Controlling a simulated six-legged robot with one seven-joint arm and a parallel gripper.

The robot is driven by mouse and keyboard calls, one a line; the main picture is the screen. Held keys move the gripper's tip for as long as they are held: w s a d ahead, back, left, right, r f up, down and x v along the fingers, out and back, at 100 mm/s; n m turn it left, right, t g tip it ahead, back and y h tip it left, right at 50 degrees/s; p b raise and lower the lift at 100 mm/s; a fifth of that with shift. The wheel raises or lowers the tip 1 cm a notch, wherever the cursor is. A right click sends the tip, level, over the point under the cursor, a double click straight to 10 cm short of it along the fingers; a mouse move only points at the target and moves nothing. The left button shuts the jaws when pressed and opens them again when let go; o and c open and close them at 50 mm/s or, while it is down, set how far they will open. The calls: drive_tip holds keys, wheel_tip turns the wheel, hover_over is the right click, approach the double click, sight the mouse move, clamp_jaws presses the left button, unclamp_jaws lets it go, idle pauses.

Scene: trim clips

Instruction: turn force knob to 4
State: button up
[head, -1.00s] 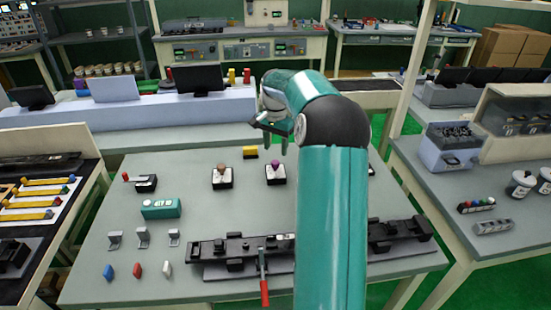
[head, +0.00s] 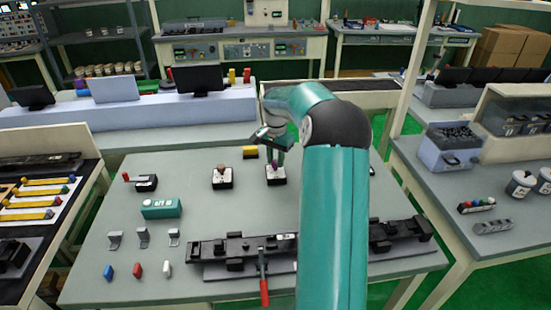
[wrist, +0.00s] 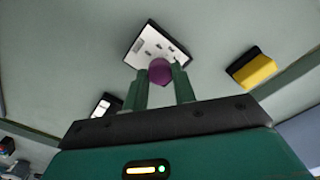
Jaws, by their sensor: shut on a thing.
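The purple knob (wrist: 160,71) sits on a small block with a white marked face (wrist: 146,45), near the back of the grey table. In the head view the block (head: 277,178) shows below my gripper (head: 275,160), and the knob is mostly hidden by the fingers. In the wrist view my gripper (wrist: 160,88) has its two green fingers on either side of the purple knob, closed on it. The marks on the white face are too small to read. A second similar block with a brown knob (head: 222,170) stands to the left.
A yellow block (head: 250,152) lies just behind the knob block; it also shows in the wrist view (wrist: 256,71). A teal box (head: 161,208) is at the left. A long black fixture (head: 215,247) with a red-handled lever (head: 264,290) lies in front.

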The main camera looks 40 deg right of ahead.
sight(275, 161)
drive_tip(key=shift+n, duration=0.4)
drive_tip(key=n, duration=0.3)
drive_tip(key=shift+n, duration=2.5)
drive_tip(key=o, duration=1)
drive_tip(key=shift+r, duration=0.1)
wheel_tip(275, 161, up, 14)
drive_tip(key=shift+f, duration=0.15)
